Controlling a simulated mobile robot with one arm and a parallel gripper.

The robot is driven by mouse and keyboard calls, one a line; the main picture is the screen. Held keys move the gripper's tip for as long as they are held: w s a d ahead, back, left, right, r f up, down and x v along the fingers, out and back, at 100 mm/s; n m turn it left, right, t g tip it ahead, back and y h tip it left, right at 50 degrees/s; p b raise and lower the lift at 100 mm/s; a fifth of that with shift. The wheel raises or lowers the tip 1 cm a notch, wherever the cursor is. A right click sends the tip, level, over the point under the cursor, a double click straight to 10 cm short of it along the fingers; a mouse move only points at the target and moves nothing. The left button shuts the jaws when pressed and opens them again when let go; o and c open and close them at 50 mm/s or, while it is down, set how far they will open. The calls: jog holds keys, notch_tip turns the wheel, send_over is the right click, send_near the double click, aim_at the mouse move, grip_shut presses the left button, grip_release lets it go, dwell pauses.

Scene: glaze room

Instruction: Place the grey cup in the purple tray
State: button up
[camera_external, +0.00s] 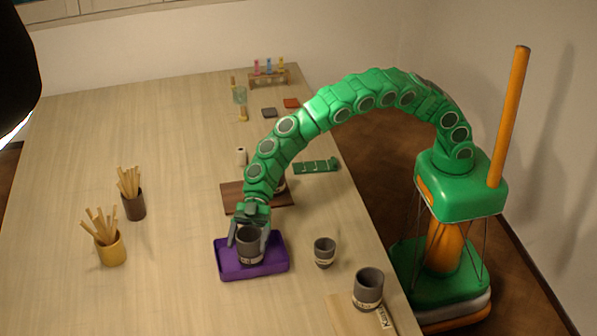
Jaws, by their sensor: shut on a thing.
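My gripper (249,232) points down over the purple tray (225,265) near the middle of the table. It is shut on a grey cup (250,248) with a pale label band near its base. The cup is upright and lies within the tray's outline; I cannot tell whether its base touches the tray floor. A second, smaller grey cup (324,251) stands on the table to the right of the tray. A larger grey cup (368,286) stands on a wooden board at the front right.
A dark brown board (235,196) lies just behind the tray, partly behind my arm. Two stick holders, one yellow (110,248) and one brown (133,205), stand at left. A green strip (317,167) and small tiles lie farther back.

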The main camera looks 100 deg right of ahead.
jog(key=shift+f, duration=0.1)
jog(key=o, duration=1)
jog(key=shift+o, duration=0.2)
jog(key=v, duration=1.2)
